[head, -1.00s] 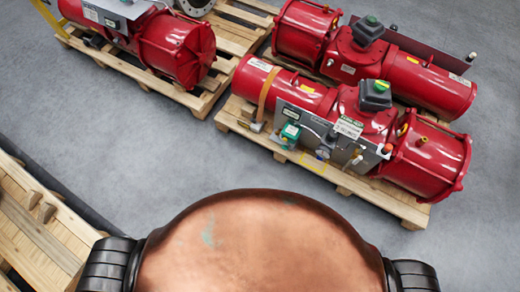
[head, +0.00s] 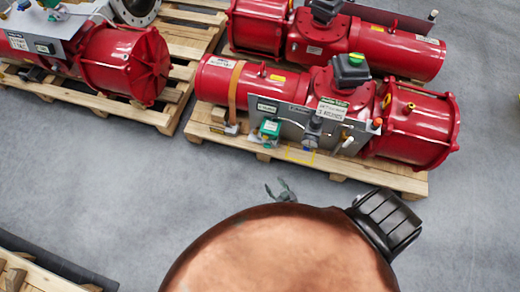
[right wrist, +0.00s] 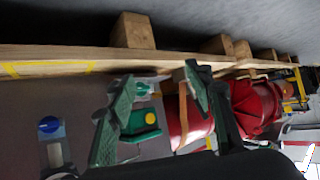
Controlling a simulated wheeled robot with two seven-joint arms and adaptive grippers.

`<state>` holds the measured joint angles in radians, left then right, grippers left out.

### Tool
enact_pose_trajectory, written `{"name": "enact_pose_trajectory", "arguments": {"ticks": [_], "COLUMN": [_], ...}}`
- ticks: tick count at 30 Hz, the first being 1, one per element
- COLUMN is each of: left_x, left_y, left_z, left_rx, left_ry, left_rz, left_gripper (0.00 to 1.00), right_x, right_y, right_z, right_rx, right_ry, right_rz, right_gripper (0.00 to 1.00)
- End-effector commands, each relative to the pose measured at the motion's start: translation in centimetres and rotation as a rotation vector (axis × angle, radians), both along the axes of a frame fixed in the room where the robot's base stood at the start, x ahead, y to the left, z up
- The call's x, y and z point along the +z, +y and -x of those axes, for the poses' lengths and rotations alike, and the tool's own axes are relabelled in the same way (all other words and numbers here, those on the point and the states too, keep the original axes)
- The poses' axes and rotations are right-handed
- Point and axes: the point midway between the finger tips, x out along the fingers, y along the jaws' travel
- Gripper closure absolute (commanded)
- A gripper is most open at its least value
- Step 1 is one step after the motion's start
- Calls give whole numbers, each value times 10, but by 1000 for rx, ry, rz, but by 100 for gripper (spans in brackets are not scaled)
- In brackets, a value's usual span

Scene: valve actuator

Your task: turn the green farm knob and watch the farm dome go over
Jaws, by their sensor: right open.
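A small green knob-like box (head: 268,129) sits on the grey control panel at the front of the nearer right-hand red actuator. A similar green part with a yellow dot (right wrist: 143,120) shows between my fingers in the right wrist view. A dark dome-like indicator with a green top (head: 350,71) stands on top of that actuator; I cannot tell for sure that it is the farm dome. My right gripper (head: 282,190) is open and empty, in front of the pallet and apart from the panel. Its two green fingers (right wrist: 157,85) also show in the right wrist view. My left gripper is not in view.
The nearer actuator (head: 412,135) rests on a wooden pallet (head: 395,180). A gauge and a blue knob (right wrist: 50,125) are beside the green part. Another red actuator (head: 385,50) stands behind, and one (head: 122,68) at left. Grey floor between is clear.

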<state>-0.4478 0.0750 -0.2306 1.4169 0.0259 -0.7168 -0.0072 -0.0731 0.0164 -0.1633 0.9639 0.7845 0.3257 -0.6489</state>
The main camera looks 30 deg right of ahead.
Motion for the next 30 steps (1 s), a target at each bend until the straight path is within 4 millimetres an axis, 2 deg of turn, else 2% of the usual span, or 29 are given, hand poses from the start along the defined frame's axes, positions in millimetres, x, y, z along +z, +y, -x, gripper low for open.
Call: {"name": "enact_pose_trajectory", "arguments": {"ticks": [1, 3, 6, 9, 15, 20, 25, 30], "left_x": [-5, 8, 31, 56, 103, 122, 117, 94], "left_y": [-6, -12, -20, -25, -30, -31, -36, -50], "left_z": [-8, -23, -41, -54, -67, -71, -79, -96], "left_rx": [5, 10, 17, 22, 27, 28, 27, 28], "left_ry": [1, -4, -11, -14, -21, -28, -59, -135], "left_rz": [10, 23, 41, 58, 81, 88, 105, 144], "left_gripper": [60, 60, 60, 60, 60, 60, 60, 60], "right_x": [-6, 7, 18, 21, 13, 10, 6, -4], "right_y": [-1, -9, -20, -29, -30, -27, -32, -48], "right_z": [-33, -70, -110, -134, -152, -156, -162, -174], "right_rx": [-60, -159, -315, -469, -681, -744, -754, -753], "right_ry": [-79, -173, -260, -290, -237, -195, -186, -186], "right_rz": [11, 35, 65, 84, 86, 77, 76, 78], "right_gripper": [52, 52, 52, 52, 52, 52, 52, 52]}}
